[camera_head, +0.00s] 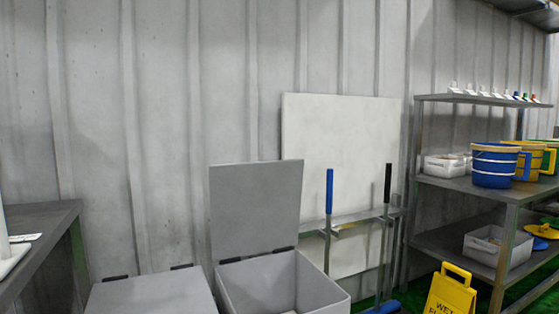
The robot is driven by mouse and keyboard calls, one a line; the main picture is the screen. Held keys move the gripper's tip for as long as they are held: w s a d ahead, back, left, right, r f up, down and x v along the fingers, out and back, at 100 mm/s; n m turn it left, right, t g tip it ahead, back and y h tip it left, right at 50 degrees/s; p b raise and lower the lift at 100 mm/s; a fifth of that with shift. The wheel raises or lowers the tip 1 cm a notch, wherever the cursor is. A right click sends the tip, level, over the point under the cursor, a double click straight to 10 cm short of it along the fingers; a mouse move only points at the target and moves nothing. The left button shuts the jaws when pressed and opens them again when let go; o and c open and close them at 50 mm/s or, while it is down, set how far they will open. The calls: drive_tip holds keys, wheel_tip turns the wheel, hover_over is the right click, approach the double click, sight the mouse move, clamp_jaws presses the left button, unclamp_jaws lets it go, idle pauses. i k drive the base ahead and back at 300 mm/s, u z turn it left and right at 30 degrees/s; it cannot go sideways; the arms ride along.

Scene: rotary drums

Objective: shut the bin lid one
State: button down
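Two grey bins stand side by side against the wall at the bottom centre of the head view. The right bin (318,291) is open, and its grey lid (256,209) stands upright on hinges at the back edge. Something pale shows low inside it, too small to tell. The left bin's lid (152,294) lies flat and shut. The lower parts of both bins are cut off by the frame's bottom edge. My gripper is not in view.
Right of the open bin, a blue-handled tool (329,200) and a black-handled tool (386,200) stand before a white panel (335,140). A yellow sign (450,294) and a grey shelf (470,188) with buckets stand further right. A grey table (45,225) is at left.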

sight(256, 207)
drive_tip(key=u, duration=0.25)
drive_tip(key=i, duration=0.6)
drive_tip(key=u, duration=0.5)
